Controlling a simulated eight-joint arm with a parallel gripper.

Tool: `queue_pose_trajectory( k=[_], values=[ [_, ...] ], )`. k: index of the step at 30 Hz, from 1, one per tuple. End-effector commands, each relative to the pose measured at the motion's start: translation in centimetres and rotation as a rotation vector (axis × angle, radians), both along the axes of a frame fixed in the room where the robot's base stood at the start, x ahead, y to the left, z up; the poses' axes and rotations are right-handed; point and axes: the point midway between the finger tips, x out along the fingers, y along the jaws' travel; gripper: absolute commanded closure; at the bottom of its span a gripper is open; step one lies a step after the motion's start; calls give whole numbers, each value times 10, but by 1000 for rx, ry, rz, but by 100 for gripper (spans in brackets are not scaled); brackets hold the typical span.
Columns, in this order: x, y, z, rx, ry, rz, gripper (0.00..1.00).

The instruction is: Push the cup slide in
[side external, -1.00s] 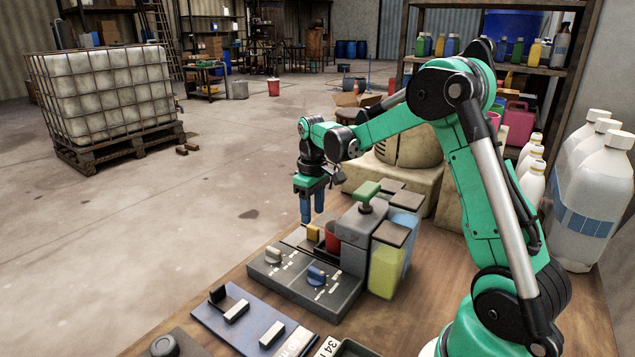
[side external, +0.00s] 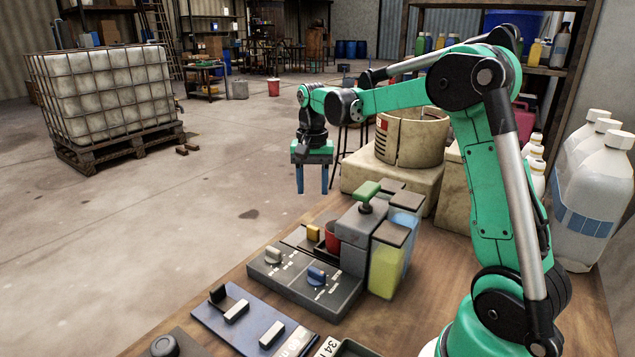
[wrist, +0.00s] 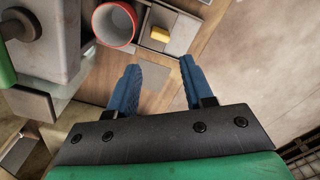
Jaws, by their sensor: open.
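The cup slide (side external: 296,240) is a dark flat tray beside the grey dispenser block (side external: 354,236). It carries a yellow knob (side external: 313,233) and a red cup (side external: 332,240). In the wrist view the red cup (wrist: 115,24) appears open-topped and empty, with the yellow knob (wrist: 159,33) to its right. The cup stands close beside the block, and part of it is hidden in the side view. My gripper (side external: 312,190) is open and empty, pointing down above the bench beyond the slide. In the wrist view its two blue fingers (wrist: 160,66) are apart, below the knob, touching nothing.
The dispenser has a green-topped lever (side external: 366,191) and yellow and blue tanks (side external: 385,268). A grey control panel (side external: 305,280) with knobs lies in front. A blue switch panel (side external: 250,318) is nearer. A beige drum (side external: 410,140) stands behind. The air left of my gripper is free.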

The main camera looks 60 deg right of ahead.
Motion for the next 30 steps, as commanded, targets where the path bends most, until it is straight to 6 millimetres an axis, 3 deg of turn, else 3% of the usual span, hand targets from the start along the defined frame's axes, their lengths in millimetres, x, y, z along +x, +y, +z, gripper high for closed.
queue_pose_trajectory(
  k=[12,18,20,21,24,30],
  values=[
    [0,0,0,0,0,-1423,54],
    [-1,0,0,0,0,-2008,54],
    [-1,0,-1,0,0,-2139,54],
    [0,0,-17,0,0,-2123,54],
    [0,0,-39,0,0,-2120,54],
    [0,0,-61,0,0,-2119,54]
  ],
)
